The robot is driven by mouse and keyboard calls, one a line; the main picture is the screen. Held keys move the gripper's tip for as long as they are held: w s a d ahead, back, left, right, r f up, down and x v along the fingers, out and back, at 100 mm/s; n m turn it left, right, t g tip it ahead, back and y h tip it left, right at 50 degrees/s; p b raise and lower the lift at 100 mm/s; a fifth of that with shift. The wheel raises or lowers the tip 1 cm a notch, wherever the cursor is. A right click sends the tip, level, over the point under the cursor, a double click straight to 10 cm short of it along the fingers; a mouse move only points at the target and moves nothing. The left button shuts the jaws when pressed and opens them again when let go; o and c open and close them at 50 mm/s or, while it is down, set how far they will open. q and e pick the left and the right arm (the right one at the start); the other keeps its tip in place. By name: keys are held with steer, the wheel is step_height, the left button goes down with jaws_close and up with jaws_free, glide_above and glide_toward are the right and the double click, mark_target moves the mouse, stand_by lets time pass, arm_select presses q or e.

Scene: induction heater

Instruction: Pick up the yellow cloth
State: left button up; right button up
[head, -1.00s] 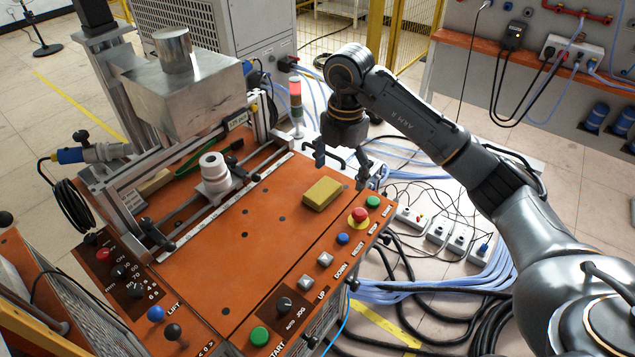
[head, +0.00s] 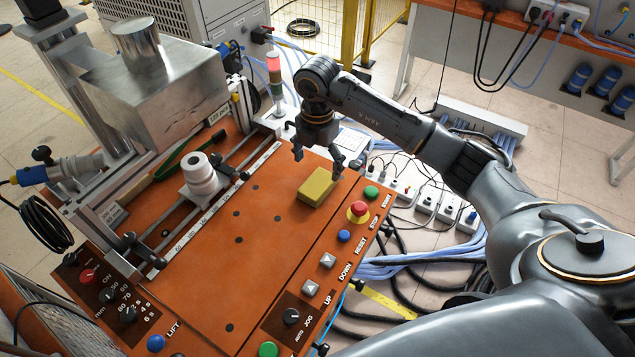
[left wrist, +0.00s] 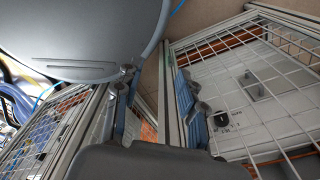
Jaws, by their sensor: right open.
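The yellow cloth (head: 317,187) is a small folded block lying on the orange worktop (head: 210,290), near its right edge. My right gripper (head: 318,160) is open and empty, just above and behind the cloth, with its fingers pointing down. I cannot tell whether a fingertip touches the cloth. My left gripper is out of the head view. In the left wrist view my left gripper (left wrist: 156,82) has its two fingers apart with nothing between them.
A red emergency button (head: 358,210) and other control buttons line the worktop's right side. A white cylindrical part (head: 201,175) stands on rails to the left. A signal lamp (head: 274,68) rises behind. Wire mesh panels (left wrist: 262,90) surround the left gripper.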

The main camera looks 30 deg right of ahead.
mark_target(318, 183)
steer(key=shift+f, duration=0.3)
steer(key=shift+s+a+f+p, duration=0.1)
steer(key=shift+s+f+p, duration=0.15)
steer(key=shift+f+p, duration=0.55)
step_height(318, 183, down, 3)
steer(key=shift+f+p, duration=0.15)
steer(key=shift+p, duration=0.3)
steer(key=shift+f, duration=0.15)
arm_select(q)
steer(key=w+r, duration=0.1)
steer(key=r, duration=0.1)
steer(key=shift+w+d+r, duration=0.1)
steer(key=shift+w+r, duration=0.2)
steer(key=shift+w, duration=0.05)
arm_select(e)
steer(key=c, duration=1.2)
